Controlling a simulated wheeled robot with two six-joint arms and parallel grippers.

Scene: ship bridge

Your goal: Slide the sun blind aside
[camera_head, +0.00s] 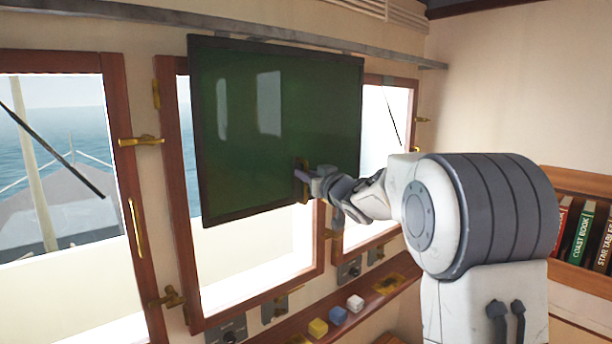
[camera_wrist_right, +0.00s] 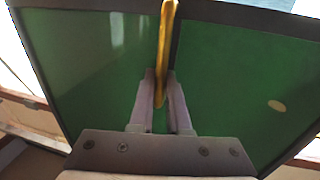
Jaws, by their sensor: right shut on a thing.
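The sun blind (camera_head: 270,120) is a dark green, glossy panel with a black frame. It hangs from the grey rail (camera_head: 240,25) and covers much of the middle window and the wall to its right, reaching the right window's edge. Its brass handle (camera_wrist_right: 167,50) stands upright near the panel's lower right in the head view. My right gripper (camera_head: 303,177) is at this handle; in the right wrist view its two fingers (camera_wrist_right: 160,95) are closed on either side of the handle. The green panel (camera_wrist_right: 90,70) fills most of that view. My left gripper is not in view.
A wooden ledge (camera_head: 375,302) below the windows carries a yellow block (camera_head: 318,328), a blue block (camera_head: 338,316) and a white block (camera_head: 355,303). Brass window latches (camera_head: 141,141) stick out from the frames. A bookshelf (camera_head: 580,275) stands at the right.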

